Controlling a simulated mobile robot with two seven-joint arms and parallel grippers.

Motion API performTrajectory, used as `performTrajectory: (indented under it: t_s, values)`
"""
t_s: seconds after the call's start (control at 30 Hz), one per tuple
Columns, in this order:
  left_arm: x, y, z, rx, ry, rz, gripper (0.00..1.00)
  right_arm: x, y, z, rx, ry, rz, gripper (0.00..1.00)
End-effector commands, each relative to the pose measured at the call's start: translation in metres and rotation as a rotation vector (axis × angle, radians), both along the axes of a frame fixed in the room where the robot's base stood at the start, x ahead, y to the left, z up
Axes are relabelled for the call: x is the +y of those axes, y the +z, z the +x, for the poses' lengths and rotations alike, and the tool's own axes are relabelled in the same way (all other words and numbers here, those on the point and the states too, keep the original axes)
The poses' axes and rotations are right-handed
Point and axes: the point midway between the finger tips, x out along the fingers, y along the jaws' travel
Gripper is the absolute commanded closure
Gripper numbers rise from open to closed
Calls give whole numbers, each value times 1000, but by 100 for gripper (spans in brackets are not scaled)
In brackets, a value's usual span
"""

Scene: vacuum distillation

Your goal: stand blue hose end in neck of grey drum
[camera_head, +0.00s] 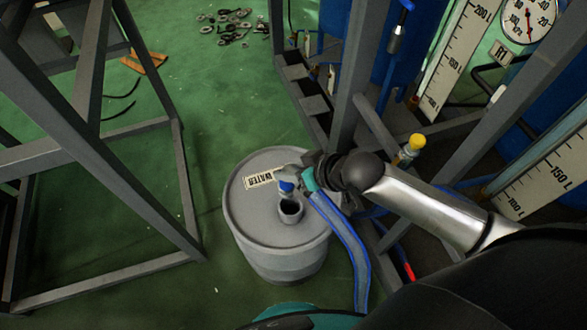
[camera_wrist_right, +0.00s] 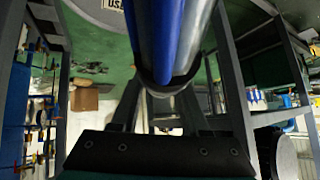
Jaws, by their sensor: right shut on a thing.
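The grey drum (camera_head: 255,222) stands on the green floor in the head view, with a "WATER" label on its lid. Its short open neck (camera_head: 290,211) rises from the lid near the front right. My right gripper (camera_head: 297,181) is over the drum lid, shut on the blue hose (camera_head: 351,247). The blue hose end (camera_head: 287,187) shows at the fingers, just above and behind the neck in the picture, apart from its opening. The hose hangs down over the drum's right side. In the right wrist view the hose (camera_wrist_right: 165,40) runs up the middle. My left gripper is not in view.
A grey steel frame (camera_head: 184,185) stands left of the drum. Another grey frame (camera_head: 350,80) with blue tanks, level scales and a gauge (camera_head: 529,19) stands at the right. A yellow-capped fitting (camera_head: 416,143) is near my right arm. Open green floor lies behind the drum.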

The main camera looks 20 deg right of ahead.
Motion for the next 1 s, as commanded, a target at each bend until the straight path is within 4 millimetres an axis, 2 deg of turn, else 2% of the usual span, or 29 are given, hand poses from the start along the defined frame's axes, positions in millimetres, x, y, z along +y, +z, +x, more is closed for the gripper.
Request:
performTrajectory:
  t_s: [0.17, 0.53, 0.8, 0.87, 1.0]
  values:
    - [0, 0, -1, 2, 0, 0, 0, -3, -10, 1, -9, 38, -5, 100]
    - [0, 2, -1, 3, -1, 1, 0, -3, -9, 1, -11, 38, -9, 100]
    - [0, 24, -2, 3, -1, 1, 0, -2, -5, -3, -44, 25, -79, 100]
    - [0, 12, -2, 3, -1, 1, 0, -3, -18, -1, -45, 25, -79, 100]
    - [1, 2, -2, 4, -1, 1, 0, -3, -33, -1, -44, 25, -78, 100]
